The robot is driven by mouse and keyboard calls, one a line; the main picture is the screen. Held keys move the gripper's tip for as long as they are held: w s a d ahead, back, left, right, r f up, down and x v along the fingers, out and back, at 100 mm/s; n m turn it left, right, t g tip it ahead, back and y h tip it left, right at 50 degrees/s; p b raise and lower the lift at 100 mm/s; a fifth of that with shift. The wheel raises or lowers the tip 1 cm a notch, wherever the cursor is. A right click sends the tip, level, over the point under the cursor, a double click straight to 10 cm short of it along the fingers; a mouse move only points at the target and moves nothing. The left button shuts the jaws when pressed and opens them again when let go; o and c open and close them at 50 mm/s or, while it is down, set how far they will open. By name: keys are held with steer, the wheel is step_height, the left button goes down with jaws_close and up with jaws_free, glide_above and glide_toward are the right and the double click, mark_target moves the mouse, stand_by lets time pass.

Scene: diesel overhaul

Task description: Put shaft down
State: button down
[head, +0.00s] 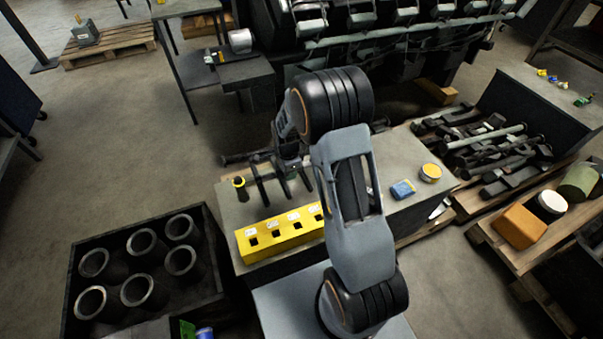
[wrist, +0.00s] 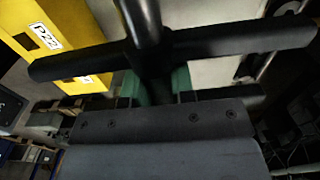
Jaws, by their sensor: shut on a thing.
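The dark shaft (wrist: 240,41) runs across the upper part of the wrist view, with another dark bar (wrist: 140,18) crossing it near its middle. My gripper (wrist: 155,84), with green fingertips, is shut on the dark piece close to this crossing. In the head view my gripper (head: 291,163) is over the far left part of the grey workbench, beyond the yellow block (head: 262,244). Dark bars (head: 258,187) show beside and below it there. My arm hides part of the bench, and I cannot tell whether the shaft touches the bench top.
The yellow block with square holes also shows in the wrist view (wrist: 75,22). A small yellow-topped peg (head: 239,183) stands left of the bars. A blue item (head: 402,189) and a yellow-topped tin (head: 430,172) are on the bench's right. A dark crate (head: 72,290) holds several cylinder liners.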

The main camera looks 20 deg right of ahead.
steer(key=shift+w+a+f, duration=0.25)
steer(key=shift+w+f, duration=0.35)
steer(key=shift+f, duration=0.65)
steer(key=shift+w+a+f, duration=0.25)
steer(key=shift+w+f, duration=0.3)
steer(key=shift+f, duration=0.7)
steer(key=shift+w+a+f, duration=0.25)
steer(key=shift+w+f, duration=0.35)
steer(key=shift+f, duration=0.65)
steer(key=shift+f, duration=0.15)
steer(key=c, duration=1)
jaws_free()
steer(key=shift+s, duration=0.1)
steer(key=shift+o, duration=0.2)
